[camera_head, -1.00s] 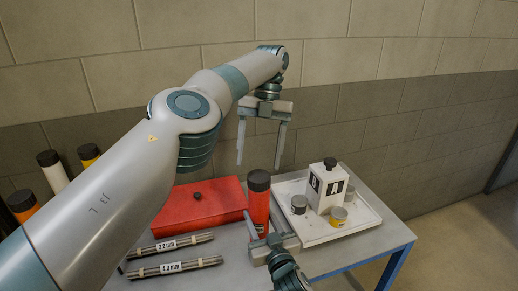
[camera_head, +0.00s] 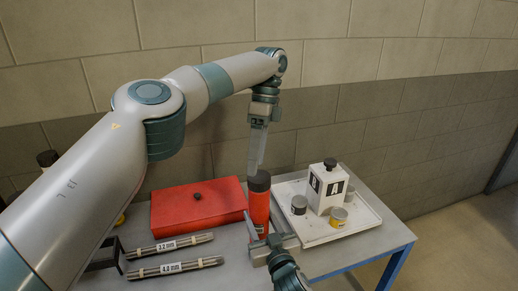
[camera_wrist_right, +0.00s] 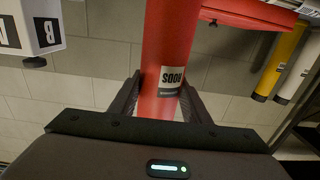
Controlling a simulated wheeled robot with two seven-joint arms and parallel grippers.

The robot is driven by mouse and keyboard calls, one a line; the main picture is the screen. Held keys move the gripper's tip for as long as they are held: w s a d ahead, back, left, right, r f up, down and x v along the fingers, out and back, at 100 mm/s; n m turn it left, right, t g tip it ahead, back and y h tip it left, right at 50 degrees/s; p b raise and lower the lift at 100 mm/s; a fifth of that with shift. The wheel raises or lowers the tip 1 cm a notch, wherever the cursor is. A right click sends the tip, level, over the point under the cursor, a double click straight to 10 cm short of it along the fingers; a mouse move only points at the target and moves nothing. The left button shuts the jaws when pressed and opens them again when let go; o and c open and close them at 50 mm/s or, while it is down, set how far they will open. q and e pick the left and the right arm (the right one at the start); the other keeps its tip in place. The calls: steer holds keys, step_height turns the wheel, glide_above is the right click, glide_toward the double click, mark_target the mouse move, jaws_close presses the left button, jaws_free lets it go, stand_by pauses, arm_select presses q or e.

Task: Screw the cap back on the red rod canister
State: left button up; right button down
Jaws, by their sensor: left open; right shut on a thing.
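The red rod canister (camera_head: 259,212) stands upright on the table, with the black cap (camera_head: 259,181) sitting on its top. Whether the cap is threaded tight cannot be told. My right gripper (camera_head: 274,243) is shut on the canister's lower body from the front. In the right wrist view, its two dark fingers (camera_wrist_right: 160,98) press on either side of the red tube (camera_wrist_right: 168,35), by a white label. My left gripper (camera_head: 255,170) is open and points down just above the cap, its fingers seen nearly edge-on. Contact between its fingertips and the cap is unclear.
A white tray (camera_head: 350,228) right of the canister holds a white lettered block (camera_head: 327,190) and small tins (camera_head: 299,204). A red case (camera_head: 185,208) lies to the left, with rod bundles (camera_head: 170,245) in front. The wall stands close behind.

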arm_select(q)
steer(key=n, duration=0.8)
steer(key=shift+r+t, duration=0.1)
steer(key=shift+t, duration=0.3)
steer(key=n, duration=0.4)
steer(key=shift+s+r, duration=0.1)
steer(key=shift+r, duration=0.05)
steer(key=n, duration=0.4)
steer(key=shift+r+t+h, duration=0.2)
steer(key=shift+t+h, duration=0.1)
steer(key=n, duration=0.4)
steer(key=shift+s+d+r, duration=0.1)
steer(key=shift+s+r, duration=0.05)
steer(key=shift+r, duration=0.05)
steer(key=n, duration=0.4)
steer(key=shift+s+r+t, duration=0.1)
steer(key=shift+r+t, duration=0.2)
steer(key=shift+t, duration=0.1)
steer(key=n, duration=0.4)
steer(key=shift+s+d+r+h, duration=0.1)
steer(key=shift+s+r+h, duration=0.05)
steer(key=shift+r+h, duration=0.15)
steer(key=n, duration=0.2)
steer(key=r+n+t, duration=0.1)
steer(key=n, duration=0.2)
steer(key=shift+s+d, duration=0.1)
steer(key=shift+s, duration=0.1)
